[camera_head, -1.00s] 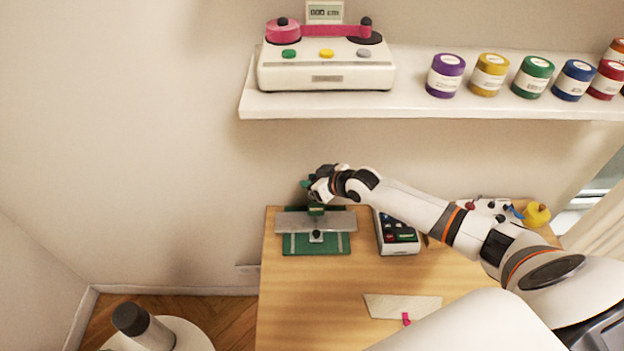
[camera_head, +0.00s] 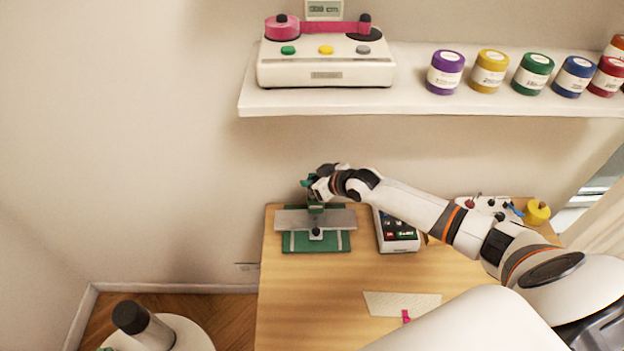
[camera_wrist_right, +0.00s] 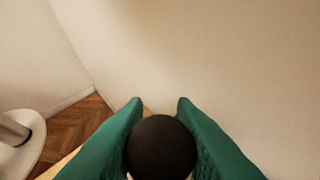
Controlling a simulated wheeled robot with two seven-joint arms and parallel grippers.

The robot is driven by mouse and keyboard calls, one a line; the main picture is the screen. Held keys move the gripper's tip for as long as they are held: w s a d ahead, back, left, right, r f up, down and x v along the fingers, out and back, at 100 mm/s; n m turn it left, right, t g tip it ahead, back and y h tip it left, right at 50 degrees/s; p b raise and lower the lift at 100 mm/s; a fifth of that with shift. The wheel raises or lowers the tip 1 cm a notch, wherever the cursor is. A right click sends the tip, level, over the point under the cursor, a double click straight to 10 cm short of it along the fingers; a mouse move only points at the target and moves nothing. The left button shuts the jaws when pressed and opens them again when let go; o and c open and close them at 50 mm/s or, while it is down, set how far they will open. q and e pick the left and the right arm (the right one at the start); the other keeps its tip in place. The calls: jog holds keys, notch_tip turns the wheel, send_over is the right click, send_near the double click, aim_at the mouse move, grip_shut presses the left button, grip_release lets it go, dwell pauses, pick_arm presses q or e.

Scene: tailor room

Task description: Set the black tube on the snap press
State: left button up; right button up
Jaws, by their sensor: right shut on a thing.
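The snap press (camera_head: 300,242) stands at the left back of the table, with a green base, a grey plate across it and a black knob in front. My right gripper (camera_head: 312,196) is over the back of the press. In the right wrist view, its green fingers (camera_wrist_right: 160,104) are shut on a dark, round-ended piece that looks like the black tube (camera_wrist_right: 160,146). The tube's lower part is hidden there. I cannot tell whether the tube touches the press. My left gripper does not clearly show.
A keypad device (camera_head: 397,232) stands right of the press, and a pale card (camera_head: 402,304) with a pink clip lies nearer. The wooden table (camera_head: 315,300) is clear at front left. A white shelf (camera_head: 415,106) with a tape machine (camera_head: 325,66) and several jars hangs above.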

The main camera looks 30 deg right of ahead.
jog(key=shift+f+b, duration=0.4)
jog(key=shift+f, duration=0.25)
dwell(0.7)
jog(key=o, duration=0.7)
jog(key=shift+s+d+r+p, duration=0.15)
jog(key=shift+s+r+p, duration=0.4)
jog(key=shift+p, duration=0.35)
jog(key=p+v, duration=0.3)
jog(key=v, duration=0.6)
jog(key=shift+s, duration=0.25)
jog(key=shift+d+r, duration=0.1)
